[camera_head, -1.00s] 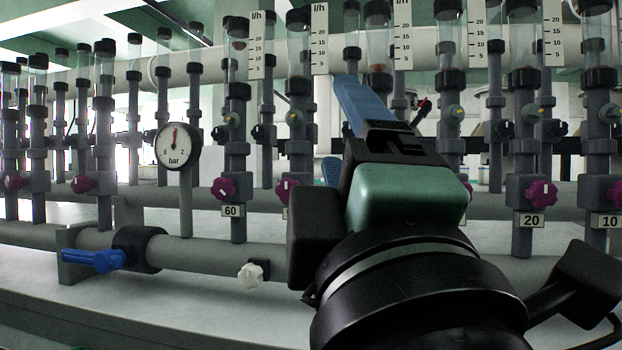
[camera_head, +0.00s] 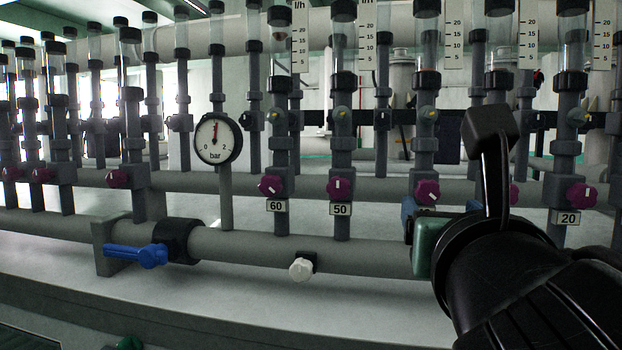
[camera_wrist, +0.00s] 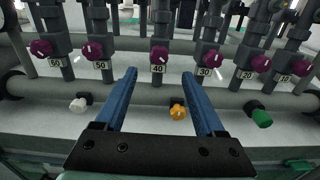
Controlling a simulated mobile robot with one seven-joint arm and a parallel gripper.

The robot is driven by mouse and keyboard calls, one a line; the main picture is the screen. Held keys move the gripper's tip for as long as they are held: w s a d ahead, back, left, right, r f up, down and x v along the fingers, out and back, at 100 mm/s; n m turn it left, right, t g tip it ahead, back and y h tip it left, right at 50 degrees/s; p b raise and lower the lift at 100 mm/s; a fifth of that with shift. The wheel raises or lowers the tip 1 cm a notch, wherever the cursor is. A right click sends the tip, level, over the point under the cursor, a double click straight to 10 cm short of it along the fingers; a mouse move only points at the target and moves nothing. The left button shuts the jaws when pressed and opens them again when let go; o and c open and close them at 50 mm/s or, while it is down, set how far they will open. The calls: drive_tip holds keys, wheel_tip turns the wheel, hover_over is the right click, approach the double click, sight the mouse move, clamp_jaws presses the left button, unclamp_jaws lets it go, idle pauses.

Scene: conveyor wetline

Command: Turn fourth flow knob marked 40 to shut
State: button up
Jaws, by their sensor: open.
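The flow knob marked 40 (camera_wrist: 159,53) is purple with a white pointer line, on a grey upright pipe. My gripper (camera_wrist: 160,73) is open and empty, with two blue fingers pointing towards the knob. In the wrist view the knob lies between and slightly beyond the fingertips. No contact shows. In the head view my wrist hides most of the fingers; only a bit of blue shows.
Neighbouring purple knobs marked 50 (camera_wrist: 95,51) and 30 (camera_wrist: 211,58) flank it. A lower horizontal pipe carries a white knob (camera_head: 301,268), an orange knob (camera_wrist: 178,112) and a green knob (camera_wrist: 261,117). A blue lever (camera_head: 137,255) and a pressure gauge (camera_head: 217,138) stand left.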

sight(429, 193)
drive_tip(key=p+x, duration=0.3)
drive_tip(key=x, duration=0.4)
drive_tip(key=shift+w+r+p, duration=0.15)
drive_tip(key=shift+w+p, duration=0.2)
drive_tip(key=shift+w+d, duration=0.2)
drive_tip(key=shift+w, duration=0.35)
clamp_jaws()
